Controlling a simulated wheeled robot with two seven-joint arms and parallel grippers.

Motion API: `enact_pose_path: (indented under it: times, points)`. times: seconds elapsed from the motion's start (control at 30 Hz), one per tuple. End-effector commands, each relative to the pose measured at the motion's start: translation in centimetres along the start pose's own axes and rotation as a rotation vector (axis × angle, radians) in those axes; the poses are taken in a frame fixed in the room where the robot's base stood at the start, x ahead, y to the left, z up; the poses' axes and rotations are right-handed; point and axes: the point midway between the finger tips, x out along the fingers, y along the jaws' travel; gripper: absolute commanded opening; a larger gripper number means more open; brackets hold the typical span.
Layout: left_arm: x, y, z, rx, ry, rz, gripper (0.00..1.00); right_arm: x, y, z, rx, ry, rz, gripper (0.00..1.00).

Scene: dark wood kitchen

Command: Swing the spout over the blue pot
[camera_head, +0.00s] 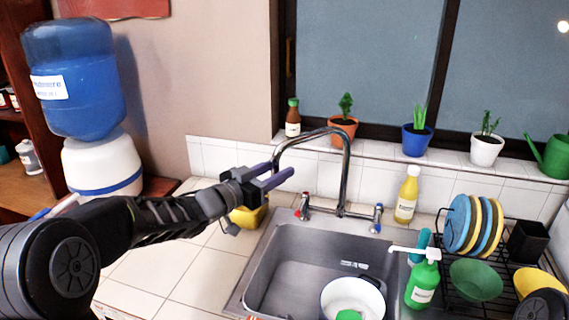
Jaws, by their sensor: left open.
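The chrome faucet spout (346,175) rises behind the sink and arches to the left, its free end coming down by my left gripper. My left gripper (281,170) has purple fingers, open, pointing right at the spout's free end. I cannot tell whether they touch it or whether the end lies between them. A blue plant pot (414,141) stands on the window sill. My right gripper is not in view.
The steel sink (283,257) is otherwise empty. A red-marked tap (304,208) and blue-marked tap (376,219) flank the spout. A yellow bottle (407,196), green soap dispenser (422,284) and dish rack (487,255) stand right. A yellow object (247,217) lies below my left gripper.

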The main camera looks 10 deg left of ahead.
Motion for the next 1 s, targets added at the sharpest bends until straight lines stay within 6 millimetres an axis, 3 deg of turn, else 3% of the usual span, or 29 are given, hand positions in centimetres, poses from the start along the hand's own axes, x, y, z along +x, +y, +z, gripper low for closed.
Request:
enact_pose_path:
  times: [0.2, 0.53, 1.0]
  points:
    - [2.6, 0.0, -0.1, 0.001, -0.002, 0.000, 0.41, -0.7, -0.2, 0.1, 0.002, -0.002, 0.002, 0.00]
    - [3.0, 0.0, 0.0, 0.000, 0.000, -0.001, 0.41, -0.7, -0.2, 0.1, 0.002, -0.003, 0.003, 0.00]
    - [3.0, 0.0, 0.0, 0.001, 0.000, 0.000, 0.03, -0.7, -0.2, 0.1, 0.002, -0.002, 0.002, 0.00]
